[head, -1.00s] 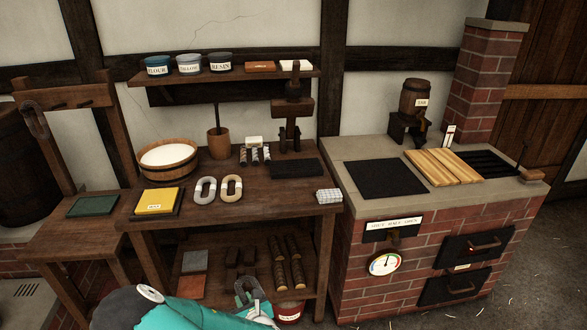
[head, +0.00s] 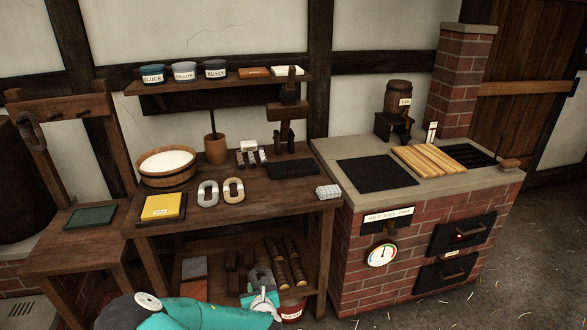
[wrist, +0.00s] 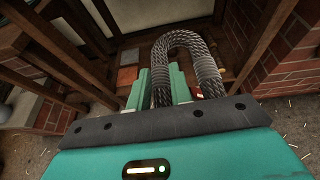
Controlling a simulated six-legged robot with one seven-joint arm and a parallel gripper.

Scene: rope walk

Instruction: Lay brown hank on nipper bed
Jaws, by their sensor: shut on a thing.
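My gripper (head: 263,303) is shut on a looped hank (head: 262,277) low in the head view, in front of the bench's lower shelf. In the wrist view the hank (wrist: 208,76) looks dark grey-brown, with its bend pointing away from me and its legs at the fingers (wrist: 161,88). A light grey hank (head: 208,193) and a tan hank (head: 233,190) lie on the bench. A black pad (head: 293,169) lies at the bench back below a wooden post device (head: 287,112); I cannot tell for sure whether it is the nipper bed.
The wooden bench (head: 190,217) also bears a tub (head: 167,182), a yellow block (head: 163,205) and a small white checked block (head: 328,192). A brick stove (head: 355,270) with a black plate (head: 375,174) stands to the right. A green pad (head: 90,217) lies left.

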